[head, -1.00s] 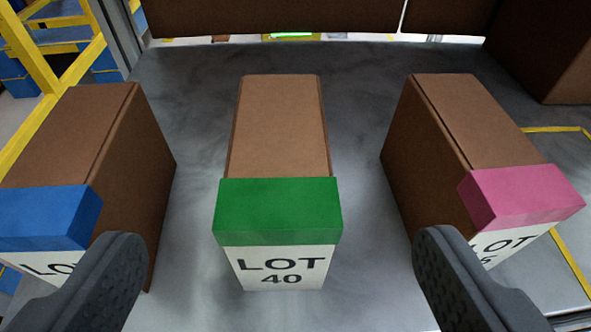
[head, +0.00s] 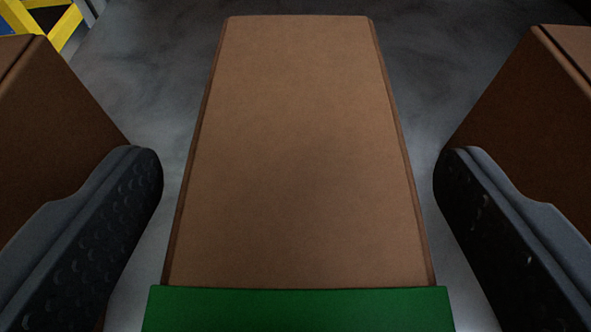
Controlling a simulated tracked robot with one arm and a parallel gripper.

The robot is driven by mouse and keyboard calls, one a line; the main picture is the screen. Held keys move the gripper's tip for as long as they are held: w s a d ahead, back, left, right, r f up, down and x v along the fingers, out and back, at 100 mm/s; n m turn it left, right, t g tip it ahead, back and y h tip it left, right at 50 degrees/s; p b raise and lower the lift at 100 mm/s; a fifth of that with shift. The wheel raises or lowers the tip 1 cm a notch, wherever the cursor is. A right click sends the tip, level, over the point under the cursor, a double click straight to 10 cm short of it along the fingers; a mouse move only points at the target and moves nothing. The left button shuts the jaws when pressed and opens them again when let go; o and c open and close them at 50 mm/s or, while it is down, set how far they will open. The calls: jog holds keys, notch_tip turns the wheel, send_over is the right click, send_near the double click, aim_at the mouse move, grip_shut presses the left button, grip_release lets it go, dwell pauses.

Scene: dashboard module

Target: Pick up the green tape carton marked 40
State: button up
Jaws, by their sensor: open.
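The green tape carton (head: 298,160) is a brown box that fills the middle of the head view. Its green tape band (head: 298,309) runs along the near edge at the bottom of the picture. Its front label is out of view now; the earlier frame shows LOT 40 on it. My gripper (head: 298,190) is open, with one dark padded finger on each side of the carton. A strip of grey surface shows between each finger and the carton, so neither finger appears to touch it.
A brown carton (head: 50,130) stands close on the left, beside the left finger. Another brown carton (head: 535,125) stands close on the right, beside the right finger. The grey surface (head: 150,70) shows in narrow gaps between the cartons. Yellow framing (head: 52,22) shows at the top left.

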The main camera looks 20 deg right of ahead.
jog(key=shift+w+d+f, duration=0.15)
jog(key=shift+w+f, duration=0.1)
jog(key=shift+w, duration=0.1)
jog(key=c, duration=1.4)
jog(key=shift+o, duration=0.2)
jog(key=shift+r, duration=0.1)
